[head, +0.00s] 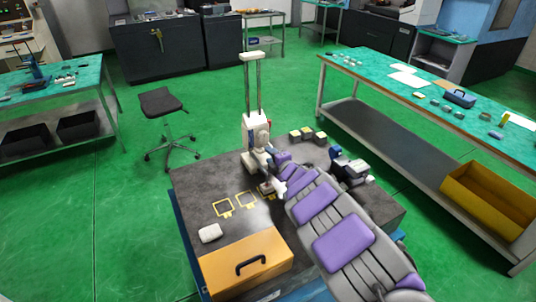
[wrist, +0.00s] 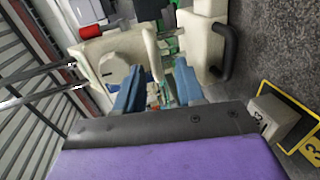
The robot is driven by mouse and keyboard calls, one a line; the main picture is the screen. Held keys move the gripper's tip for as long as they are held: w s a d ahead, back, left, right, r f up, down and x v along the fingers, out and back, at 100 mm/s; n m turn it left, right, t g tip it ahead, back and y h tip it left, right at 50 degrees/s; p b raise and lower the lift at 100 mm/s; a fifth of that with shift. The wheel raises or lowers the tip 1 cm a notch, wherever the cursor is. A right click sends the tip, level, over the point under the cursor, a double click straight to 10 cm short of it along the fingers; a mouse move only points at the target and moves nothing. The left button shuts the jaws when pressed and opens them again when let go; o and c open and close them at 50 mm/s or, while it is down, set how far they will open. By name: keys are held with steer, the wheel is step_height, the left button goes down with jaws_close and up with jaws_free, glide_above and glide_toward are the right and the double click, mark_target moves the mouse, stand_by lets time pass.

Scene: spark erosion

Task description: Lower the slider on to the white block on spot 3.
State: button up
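The slider (head: 254,127) is a cream-white carriage on two upright metal posts at the back of the dark bench (head: 200,190). In the wrist view the cream slider body (wrist: 115,55) is close in front of me, with a curved black handle (wrist: 226,55) to the right. My gripper (wrist: 158,88) has two blue fingers, apart, in front of the slider; I see no object clearly held between them. A small whitish block (wrist: 272,122) with dark markings is beside the yellow-outlined spot 3 (wrist: 311,152), overlapping its edge in view. The slider's underside is partly hidden.
Two yellow-outlined spots (head: 234,203) and a loose white piece (head: 210,232) lie on the bench's left side. An orange box with a black handle (head: 245,264) stands at its front. Small blocks (head: 307,134) sit at the back right. Green floor surrounds the bench.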

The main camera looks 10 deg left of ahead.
steer(key=p+v, duration=0.1)
steer(key=v, duration=1.2)
steer(key=shift+s+d+p, duration=0.2)
steer(key=shift+s+p, duration=0.15)
steer(key=shift+p, duration=0.05)
